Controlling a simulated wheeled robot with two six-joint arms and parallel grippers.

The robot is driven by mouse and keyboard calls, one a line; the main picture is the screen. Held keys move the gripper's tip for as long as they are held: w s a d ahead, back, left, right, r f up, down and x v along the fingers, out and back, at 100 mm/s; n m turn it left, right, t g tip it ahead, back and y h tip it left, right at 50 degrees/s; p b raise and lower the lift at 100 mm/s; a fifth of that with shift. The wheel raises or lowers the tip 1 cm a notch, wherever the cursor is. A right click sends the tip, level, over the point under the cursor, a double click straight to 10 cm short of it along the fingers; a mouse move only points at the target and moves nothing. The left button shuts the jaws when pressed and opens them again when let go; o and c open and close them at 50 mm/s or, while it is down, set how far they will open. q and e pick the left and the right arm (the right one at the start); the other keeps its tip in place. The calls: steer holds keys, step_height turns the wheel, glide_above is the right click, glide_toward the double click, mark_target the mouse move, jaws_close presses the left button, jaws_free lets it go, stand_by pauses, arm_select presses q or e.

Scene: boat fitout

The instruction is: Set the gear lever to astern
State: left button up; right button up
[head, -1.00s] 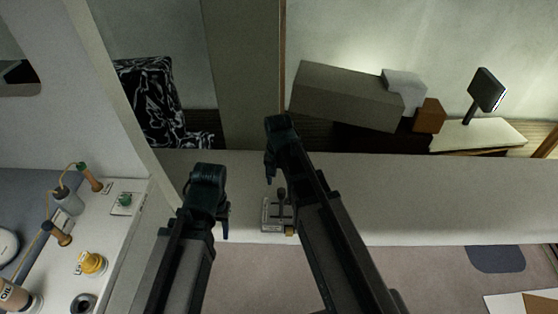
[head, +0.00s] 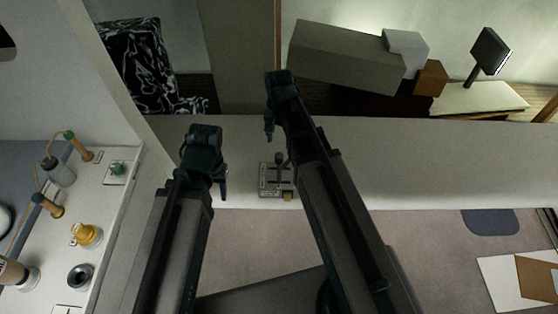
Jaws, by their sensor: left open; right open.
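The gear lever (head: 279,163) is a small dark lever with a knob, standing on a grey slotted plate (head: 268,180) on the pale ledge (head: 420,165). My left gripper (head: 222,186) points down to the left of the plate, apart from it, with its fingers seen edge-on. My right gripper (head: 269,128) is above and beyond the lever in the picture, not touching it. Its forearm passes just right of the plate and hides the ledge there. Both grippers are open and empty.
A white counter (head: 118,200) at left carries a yellow fitting (head: 86,235), a dark ring (head: 80,276) and bottles. A pale wall post (head: 115,90) stands between counter and ledge. Grey boxes (head: 345,58) lie beyond the ledge. The ledge's right part is clear.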

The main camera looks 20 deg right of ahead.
mark_target(279, 154)
step_height(279, 154, down, 10)
steer(key=b, duration=0.8)
steer(key=shift+r, duration=0.15)
steer(key=shift+r, duration=0.1)
jaws_close()
stand_by(0.8)
